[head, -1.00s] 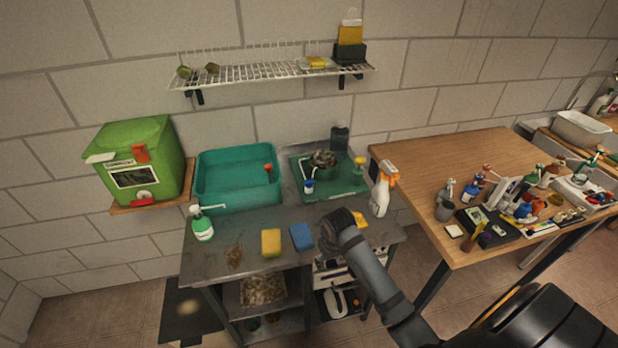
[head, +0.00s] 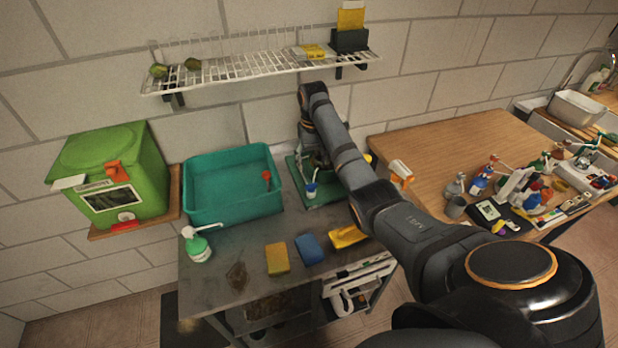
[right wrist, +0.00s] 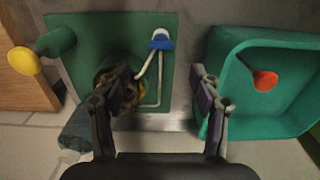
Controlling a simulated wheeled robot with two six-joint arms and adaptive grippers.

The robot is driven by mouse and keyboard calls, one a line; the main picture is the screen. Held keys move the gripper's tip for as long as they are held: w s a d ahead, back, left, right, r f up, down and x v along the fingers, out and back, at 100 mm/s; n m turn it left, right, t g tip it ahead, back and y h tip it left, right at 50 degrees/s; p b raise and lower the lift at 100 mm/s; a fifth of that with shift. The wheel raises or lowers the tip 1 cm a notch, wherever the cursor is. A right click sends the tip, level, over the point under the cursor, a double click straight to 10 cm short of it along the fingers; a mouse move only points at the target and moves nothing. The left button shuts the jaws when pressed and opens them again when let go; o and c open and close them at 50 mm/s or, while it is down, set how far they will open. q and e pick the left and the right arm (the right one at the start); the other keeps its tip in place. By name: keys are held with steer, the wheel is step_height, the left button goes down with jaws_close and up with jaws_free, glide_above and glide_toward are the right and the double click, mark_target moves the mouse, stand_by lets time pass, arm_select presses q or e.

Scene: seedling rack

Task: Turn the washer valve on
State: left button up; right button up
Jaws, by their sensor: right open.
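A small blue handle on a white fitting (right wrist: 160,42) shows in the right wrist view, with a thin white bent pipe. It stands at the green tray (right wrist: 90,30) and shows in the head view too (head: 311,188). An orange-red knob (right wrist: 265,80) is at the teal tub (right wrist: 215,60). A yellow knob (right wrist: 22,62) sits at the tray's other side. I cannot tell for sure which is the washer valve. My right gripper (right wrist: 160,80) is open and empty, its fingers apart, with the blue handle beyond the gap. My left gripper is not in view.
A green box (head: 110,170) stands left of the tub. A wire shelf (head: 260,65) hangs above. Sponges (head: 278,258) and a soap bottle (head: 197,245) are on the metal bench (head: 220,285). A wooden table (head: 450,140) with several bottles is at right.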

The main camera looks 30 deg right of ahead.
mark_target(311, 184)
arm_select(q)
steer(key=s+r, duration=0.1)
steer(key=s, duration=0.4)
arm_select(e)
steer(key=f, duration=0.1)
steer(key=f+p, duration=0.1)
steer(key=f, duration=0.1)
steer(key=shift+s+f, duration=0.2)
steer(key=shift+s, duration=0.15)
steer(key=shift+w+a+f, duration=0.1)
steer(key=shift+w+f, duration=0.1)
steer(key=shift+f, duration=0.4)
steer(key=shift+w+f, duration=0.2)
steer(key=shift+f, duration=0.4)
steer(key=f, duration=0.4)
steer(key=shift+w, duration=0.3)
steer(key=shift+s, duration=0.1)
steer(key=shift+c, duration=1.3)
steer(key=c, duration=0.9)
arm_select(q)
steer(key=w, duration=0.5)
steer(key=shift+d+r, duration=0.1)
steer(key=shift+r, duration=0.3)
